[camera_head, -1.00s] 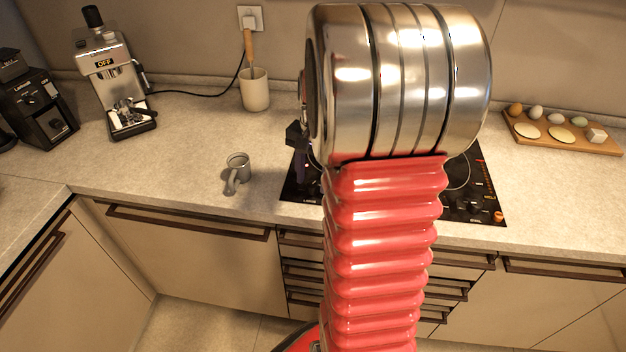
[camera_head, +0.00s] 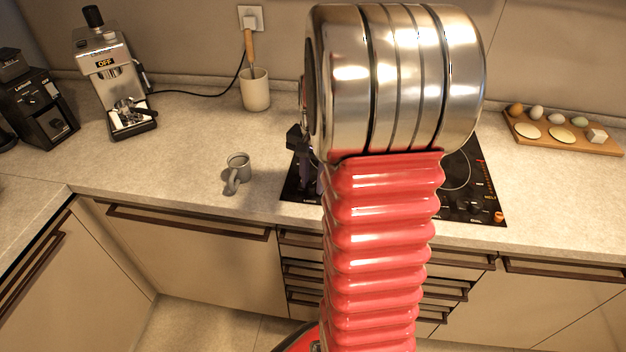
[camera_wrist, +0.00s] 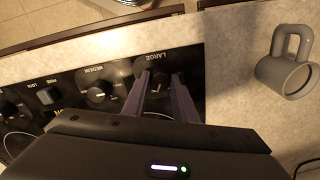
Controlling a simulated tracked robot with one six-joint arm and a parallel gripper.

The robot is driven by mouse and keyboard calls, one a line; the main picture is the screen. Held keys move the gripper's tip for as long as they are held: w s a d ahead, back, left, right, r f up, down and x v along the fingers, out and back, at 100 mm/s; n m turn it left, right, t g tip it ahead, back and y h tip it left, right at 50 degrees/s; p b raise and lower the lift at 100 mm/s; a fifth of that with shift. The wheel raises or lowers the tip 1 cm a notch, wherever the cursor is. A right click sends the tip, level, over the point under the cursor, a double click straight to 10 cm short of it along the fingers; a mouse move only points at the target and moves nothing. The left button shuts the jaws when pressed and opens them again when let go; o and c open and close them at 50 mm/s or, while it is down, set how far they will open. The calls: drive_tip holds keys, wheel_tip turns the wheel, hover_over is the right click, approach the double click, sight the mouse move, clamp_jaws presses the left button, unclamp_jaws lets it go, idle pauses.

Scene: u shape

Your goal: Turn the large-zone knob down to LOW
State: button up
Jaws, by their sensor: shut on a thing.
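The large-zone knob (camera_wrist: 160,82) is on the black hob panel in the wrist view, beside the word LARGE, which appears upside down. My gripper (camera_wrist: 160,76) has its two purple-grey fingers on either side of this knob and is shut on it. The fingers and shadow partly cover the knob, so its exact setting cannot be read. In the head view the hob (camera_head: 460,205) is partly hidden by my arm, and the large-zone knob is hidden.
The medium knob (camera_wrist: 97,92) sits close beside my fingers. A board (camera_head: 560,135) with eggs lies at the right.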

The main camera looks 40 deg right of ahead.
drive_tip(key=shift+n, duration=0.3)
drive_tip(key=n, duration=0.5)
drive_tip(key=shift+w+d+n, duration=0.1)
drive_tip(key=shift+w+n, duration=0.05)
drive_tip(key=shift+n, duration=0.15)
drive_tip(key=n, duration=0.5)
drive_tip(key=shift+r+n, duration=0.1)
drive_tip(key=shift+n, duration=0.2)
drive_tip(key=shift+w, duration=0.1)
drive_tip(key=o, duration=1)
drive_tip(key=r, duration=1.3)
drive_tip(key=shift+d+r, duration=0.3)
drive_tip(key=shift+d, duration=0.05)
